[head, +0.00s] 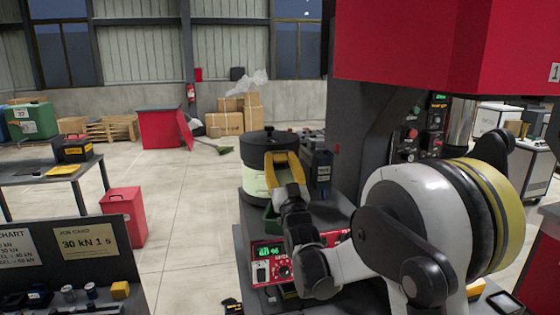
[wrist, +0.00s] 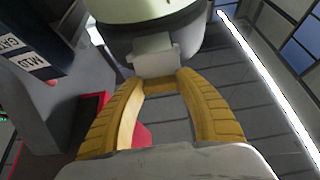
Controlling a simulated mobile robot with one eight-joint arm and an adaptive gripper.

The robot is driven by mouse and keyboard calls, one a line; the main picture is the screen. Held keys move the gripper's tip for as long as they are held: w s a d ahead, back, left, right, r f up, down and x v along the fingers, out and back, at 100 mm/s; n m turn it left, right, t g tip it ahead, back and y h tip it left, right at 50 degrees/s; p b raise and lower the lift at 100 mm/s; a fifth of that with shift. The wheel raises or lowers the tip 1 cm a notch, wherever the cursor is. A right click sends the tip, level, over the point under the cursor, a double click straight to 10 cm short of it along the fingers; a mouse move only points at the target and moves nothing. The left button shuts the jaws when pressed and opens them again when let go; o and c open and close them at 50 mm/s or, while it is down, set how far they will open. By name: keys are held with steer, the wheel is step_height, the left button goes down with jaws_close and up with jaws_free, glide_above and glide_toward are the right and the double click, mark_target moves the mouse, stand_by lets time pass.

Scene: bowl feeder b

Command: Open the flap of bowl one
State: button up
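A bowl feeder (head: 254,180) with a dark lid and pale body stands at the middle of the head view. It also shows at the top of the wrist view (wrist: 150,12). A pale grey block (wrist: 155,55), perhaps part of the flap, juts from its lower side. My gripper (head: 283,156) has yellow fingers in front of the bowl. In the wrist view the fingertips (wrist: 163,84) curve in and meet just below the grey block. I cannot tell whether they touch it. Nothing shows held between the fingers. No marking shows which bowl this is.
A dark box (head: 321,168) with a pale label stands right of the bowl. A red instrument (head: 270,268) with a green display sits below my wrist. A large red machine housing (head: 440,50) hangs at the upper right. Open floor (head: 185,215) lies to the left.

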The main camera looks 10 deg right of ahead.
steer(key=o, duration=0.3)
steer(key=v, duration=1.2)
